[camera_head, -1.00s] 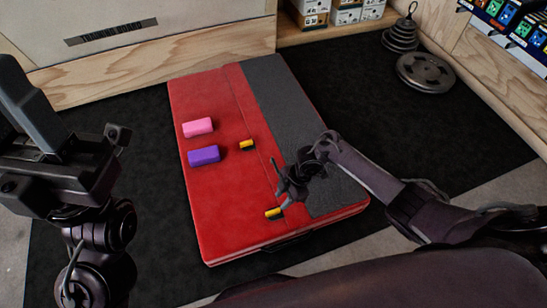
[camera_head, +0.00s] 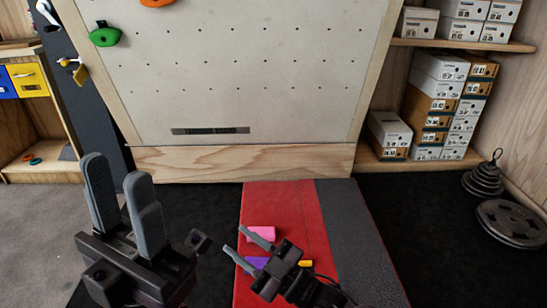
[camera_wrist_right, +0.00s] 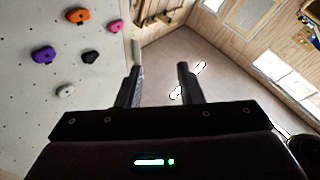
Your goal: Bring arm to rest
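My left gripper (camera_head: 122,200) is at the lower left of the head view, its two grey fingers pointing up with a gap between them. It is open and empty. My right gripper (camera_head: 241,245) is at the lower middle, in front of the red and grey crash mat (camera_head: 375,245), its fingers pointing up and left. The right wrist view shows its two fingers (camera_wrist_right: 158,85) apart with nothing between them. On the mat lie a pink block (camera_head: 264,233) and a purple block (camera_head: 253,263), the latter partly hidden by my right gripper. A yellow piece (camera_head: 305,263) shows beside the gripper.
A climbing wall (camera_head: 240,70) with a green hold (camera_head: 104,37) stands behind the mat. Shoe boxes (camera_head: 437,95) fill shelves at the right. Weight plates (camera_head: 512,220) lie on the right floor.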

